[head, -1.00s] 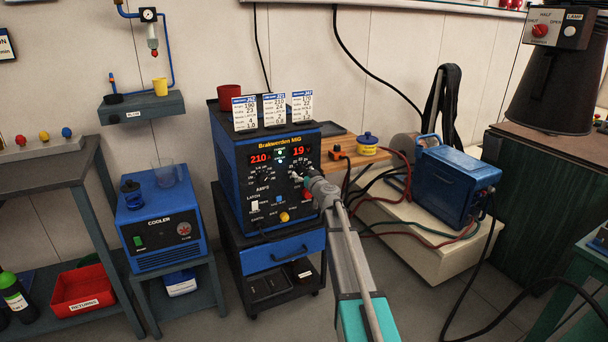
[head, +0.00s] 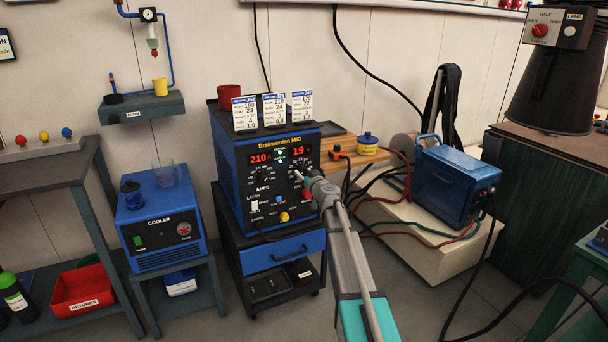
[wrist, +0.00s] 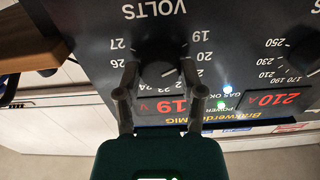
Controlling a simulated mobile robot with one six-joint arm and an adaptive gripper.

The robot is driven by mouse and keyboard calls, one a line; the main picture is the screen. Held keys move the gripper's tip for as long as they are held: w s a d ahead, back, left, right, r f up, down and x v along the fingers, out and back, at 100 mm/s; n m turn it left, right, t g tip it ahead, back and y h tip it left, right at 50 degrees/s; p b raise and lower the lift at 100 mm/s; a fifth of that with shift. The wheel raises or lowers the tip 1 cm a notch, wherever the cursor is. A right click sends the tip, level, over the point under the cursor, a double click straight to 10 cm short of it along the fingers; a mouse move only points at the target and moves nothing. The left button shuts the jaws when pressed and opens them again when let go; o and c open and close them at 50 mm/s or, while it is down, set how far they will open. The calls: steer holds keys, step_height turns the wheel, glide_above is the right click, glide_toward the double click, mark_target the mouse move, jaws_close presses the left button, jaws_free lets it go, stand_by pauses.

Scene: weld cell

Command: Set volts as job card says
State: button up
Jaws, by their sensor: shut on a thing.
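The blue welder (head: 232,185) stands on a dark cart, with its volts knob on the right of the front panel. The red displays read 210 A (head: 261,159) and 19 V (head: 299,151). My gripper (head: 308,180) is at the volts knob, mostly hiding it in the head view. In the wrist view, the two fingers of my gripper (wrist: 159,80) are shut on either side of the dark volts knob (wrist: 158,55); the picture is upside down. Three white job cards (head: 274,111) stand on the welder; the middle one seems to show 210 and 24.
A red cup (head: 229,97) stands behind the cards. A blue cooler (head: 160,225) stands left. Cables run from a blue unit (head: 456,180) at the right.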

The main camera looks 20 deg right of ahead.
steer(key=m, duration=0.7)
steer(key=shift+m, duration=0.3)
steer(key=m, duration=0.3)
steer(key=shift+m, duration=0.3)
steer(key=m, duration=0.3)
steer(key=shift+m, duration=0.4)
steer(key=m, duration=1)
steer(key=shift+m, duration=2.1)
